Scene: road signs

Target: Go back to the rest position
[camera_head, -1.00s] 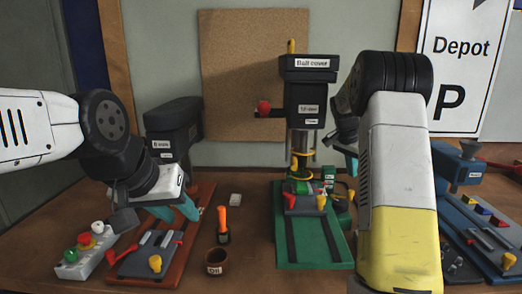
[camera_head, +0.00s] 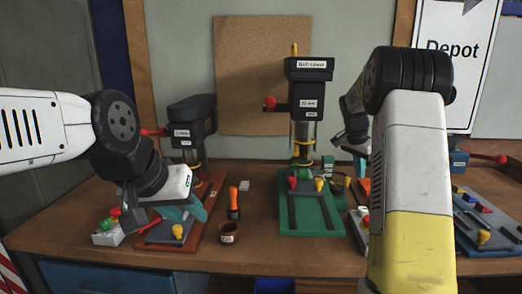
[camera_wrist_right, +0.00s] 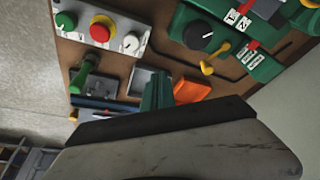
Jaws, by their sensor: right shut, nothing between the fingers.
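My left gripper (camera_head: 187,213), with teal fingers, is in front of the left drill press, over its red-brown base, in the head view. The fingers overlap, so I cannot tell if they are open. My right arm stands upright at the right. Its gripper is mostly hidden behind the arm in the head view. In the right wrist view the teal fingertips of my right gripper (camera_wrist_right: 157,92) show beyond the dark wrist housing, together and empty. They are over the bench near an orange piece (camera_wrist_right: 190,90); I cannot tell the gap.
A drill press (camera_head: 190,125) stands at left and a taller one (camera_head: 310,85) on a green base (camera_head: 318,225) in the middle. An orange-handled tool (camera_head: 234,203) and a brown cup (camera_head: 228,232) lie between them. The bench's front edge (camera_head: 300,262) is clear.

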